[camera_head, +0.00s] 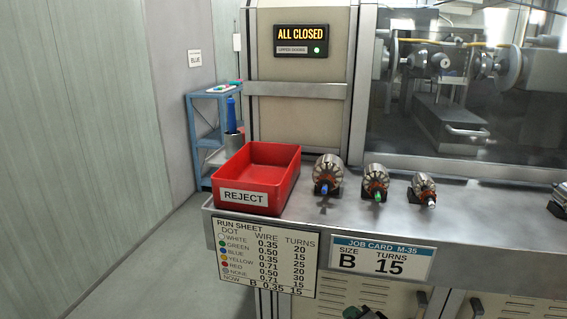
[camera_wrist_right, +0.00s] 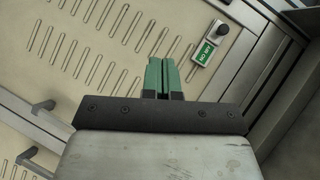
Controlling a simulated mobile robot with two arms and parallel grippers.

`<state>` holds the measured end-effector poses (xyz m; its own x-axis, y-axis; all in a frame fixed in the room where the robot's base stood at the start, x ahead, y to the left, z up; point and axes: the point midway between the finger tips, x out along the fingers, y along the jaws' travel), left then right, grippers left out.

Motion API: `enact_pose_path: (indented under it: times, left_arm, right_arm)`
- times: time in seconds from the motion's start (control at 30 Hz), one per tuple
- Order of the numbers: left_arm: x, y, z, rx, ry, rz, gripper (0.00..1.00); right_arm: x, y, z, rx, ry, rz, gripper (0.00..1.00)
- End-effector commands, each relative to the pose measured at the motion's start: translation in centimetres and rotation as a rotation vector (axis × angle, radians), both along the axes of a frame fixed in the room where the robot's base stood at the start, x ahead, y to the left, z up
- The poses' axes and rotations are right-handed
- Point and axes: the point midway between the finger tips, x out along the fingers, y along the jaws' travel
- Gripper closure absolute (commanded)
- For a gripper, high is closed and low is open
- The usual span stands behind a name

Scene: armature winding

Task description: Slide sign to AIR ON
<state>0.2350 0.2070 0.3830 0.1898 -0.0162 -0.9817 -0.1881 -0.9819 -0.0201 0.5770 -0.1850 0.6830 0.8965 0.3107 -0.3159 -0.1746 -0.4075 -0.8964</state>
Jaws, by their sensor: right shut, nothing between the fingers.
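The slide sign (camera_wrist_right: 203,51) is in the right wrist view, on the beige vented panel below the bench. It shows a green face with white lettering, turned in this view, that appears to read AIR ON. A dark round knob (camera_wrist_right: 222,28) sits at its upper right end. My right gripper (camera_wrist_right: 163,66) has green fingers, shut and empty, to the left of the sign and apart from it. It also shows at the bottom edge of the head view (camera_head: 366,313), in front of the cabinet. The sign is not visible in the head view. My left gripper is not in view.
The bench edge (camera_head: 480,266) overhangs the vented panels. A run sheet (camera_head: 265,258) and a job card (camera_head: 381,259) hang from its front. A red reject bin (camera_head: 283,160) and several armatures (camera_head: 375,182) stand on top. Metal handles (camera_wrist_right: 42,106) stick out at left in the wrist view.

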Motion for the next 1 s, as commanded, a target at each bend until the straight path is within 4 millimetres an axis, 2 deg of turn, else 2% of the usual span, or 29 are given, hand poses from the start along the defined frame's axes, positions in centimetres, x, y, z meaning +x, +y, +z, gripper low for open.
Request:
enact_pose_path:
  times: [0.03,0.1,0.17,0.2,0.3,0.4,0.6,0.77,0.8,1.0]
  left_arm:
    - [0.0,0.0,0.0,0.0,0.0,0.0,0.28]
    - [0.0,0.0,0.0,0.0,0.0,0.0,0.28]
    - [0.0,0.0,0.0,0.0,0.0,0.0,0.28]
    - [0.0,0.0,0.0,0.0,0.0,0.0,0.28]
    - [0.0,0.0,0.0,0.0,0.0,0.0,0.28]
    - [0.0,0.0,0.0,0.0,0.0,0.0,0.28]
    - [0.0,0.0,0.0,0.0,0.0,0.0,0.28]
    - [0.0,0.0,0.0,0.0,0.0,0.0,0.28]
    - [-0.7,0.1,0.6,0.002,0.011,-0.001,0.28]
    - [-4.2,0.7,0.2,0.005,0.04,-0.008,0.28]
  right_arm:
    - [-2.1,0.0,-3.9,-0.098,0.067,0.024,1.0]
    - [-5.1,-0.1,-8.4,-0.25,0.147,0.076,1.0]
    - [-7.9,-0.3,-12.1,-0.375,0.216,0.132,1.0]
    - [-10.0,-0.4,-14.4,-0.454,0.262,0.177,1.0]
    - [-15.4,-0.8,-19.5,-0.636,0.371,0.302,1.0]
    - [-20.3,-1.1,-23.2,-0.776,0.461,0.429,1.0]
    - [-28.7,-1.7,-27.8,-0.963,0.591,0.664,1.0]
    - [-34.9,-2.2,-30.2,-1.066,0.674,0.847,1.0]
    - [-35.2,-2.3,-29.4,-1.07,0.676,0.853,1.0]
    - [-38.6,-2.9,-29.8,-1.061,0.698,0.87,1.0]
